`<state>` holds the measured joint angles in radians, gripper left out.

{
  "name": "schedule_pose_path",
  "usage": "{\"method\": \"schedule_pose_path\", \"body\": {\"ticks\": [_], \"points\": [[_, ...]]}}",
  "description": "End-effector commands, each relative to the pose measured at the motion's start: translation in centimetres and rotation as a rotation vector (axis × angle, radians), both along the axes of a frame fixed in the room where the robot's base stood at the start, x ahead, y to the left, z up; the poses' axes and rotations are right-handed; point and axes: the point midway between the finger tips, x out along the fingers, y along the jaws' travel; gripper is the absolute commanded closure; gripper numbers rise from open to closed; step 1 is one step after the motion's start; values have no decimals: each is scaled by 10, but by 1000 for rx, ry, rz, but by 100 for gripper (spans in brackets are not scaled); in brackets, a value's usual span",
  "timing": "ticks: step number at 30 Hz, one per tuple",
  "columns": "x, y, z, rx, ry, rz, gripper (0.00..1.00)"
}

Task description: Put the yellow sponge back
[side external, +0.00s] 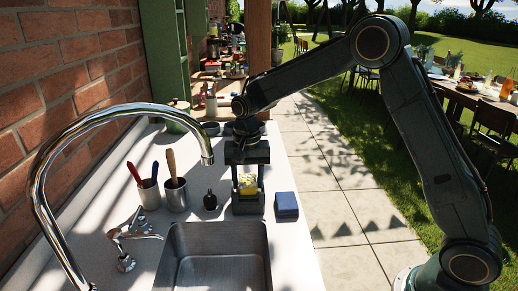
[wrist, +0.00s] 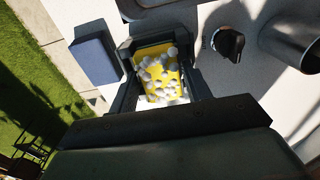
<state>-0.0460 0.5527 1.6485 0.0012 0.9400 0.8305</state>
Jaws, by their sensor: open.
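The yellow sponge (side external: 247,182) is on the counter side beyond the sink, between the two fingers of my gripper (side external: 248,190). In the wrist view the sponge (wrist: 158,65) shows its yellow top covered with white foam-like blobs. My gripper (wrist: 158,85) points down with its fingers on either side of the sponge, and it is open. Dark edges surround the sponge low down; whether they are a holder or only my fingers, I cannot tell. The underside of the sponge is hidden.
A blue block (side external: 286,205) stands just right of my gripper. The steel sink (side external: 215,240) is in front, with a curved tap (side external: 100,115) arching over the counter.

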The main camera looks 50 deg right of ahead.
Motion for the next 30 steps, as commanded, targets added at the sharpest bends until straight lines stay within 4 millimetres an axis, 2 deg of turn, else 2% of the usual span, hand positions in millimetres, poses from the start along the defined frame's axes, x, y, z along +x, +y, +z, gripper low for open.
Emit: {"method": "schedule_pose_path", "body": {"ticks": [5,11,24,30], "points": [[0,0,6,0,-1,0,52],[1,0,25,1,-4,0,52],[1,0,94,0,-4,0,52],[1,0,115,0,-3,0,52]]}}
